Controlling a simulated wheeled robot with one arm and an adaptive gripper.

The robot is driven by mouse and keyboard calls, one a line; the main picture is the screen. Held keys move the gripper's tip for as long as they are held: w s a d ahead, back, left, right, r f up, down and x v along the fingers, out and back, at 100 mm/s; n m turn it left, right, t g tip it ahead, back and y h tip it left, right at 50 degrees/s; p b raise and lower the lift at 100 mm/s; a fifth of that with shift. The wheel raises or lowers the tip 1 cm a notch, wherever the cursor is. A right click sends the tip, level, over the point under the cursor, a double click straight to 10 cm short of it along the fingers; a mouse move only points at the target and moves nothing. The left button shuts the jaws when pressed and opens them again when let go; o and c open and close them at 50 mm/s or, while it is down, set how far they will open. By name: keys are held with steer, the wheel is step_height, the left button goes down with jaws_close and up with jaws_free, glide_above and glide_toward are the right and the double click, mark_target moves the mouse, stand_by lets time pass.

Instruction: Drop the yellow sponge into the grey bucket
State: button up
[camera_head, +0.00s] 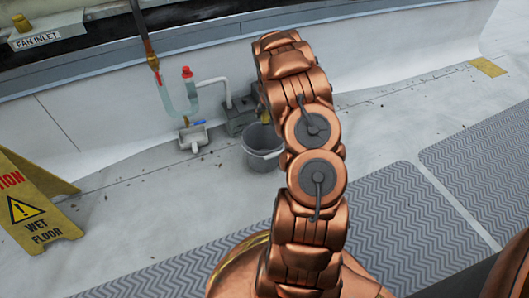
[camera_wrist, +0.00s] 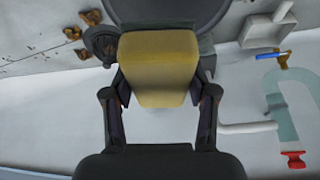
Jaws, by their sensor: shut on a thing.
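The yellow sponge (camera_wrist: 158,68) is clamped between the two fingers of my gripper (camera_wrist: 160,90) in the wrist view. In the head view only a small yellow bit of the sponge (camera_head: 265,117) shows beside my arm, above the bucket's far side in the picture. The grey bucket (camera_head: 262,160) stands on the roof floor just left of my arm. Its dark round shape (camera_wrist: 212,12) shows at the top of the wrist view, partly hidden behind the sponge. The gripper's fingers are mostly hidden by my arm in the head view.
A white drain box (camera_head: 194,138) and a clear U-shaped pipe with a red valve (camera_head: 187,73) stand left of the bucket. A grey pump box (camera_head: 238,116) sits behind it. A yellow wet-floor sign (camera_head: 35,205) stands at left. Grey ridged mats (camera_head: 400,225) lie in front; dry leaves dot the floor.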

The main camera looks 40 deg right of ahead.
steer(key=shift+s+d+f, duration=0.15)
steer(key=shift+d+f, duration=0.05)
steer(key=shift+f, duration=0.25)
step_height(320, 180, down, 6)
steer(key=shift+r+b, duration=0.15)
steer(key=shift+b, duration=1)
steer(key=o, duration=1.1)
steer(key=shift+r, duration=0.1)
steer(key=shift+v, duration=5.9)
steer(key=shift+s, duration=0.15)
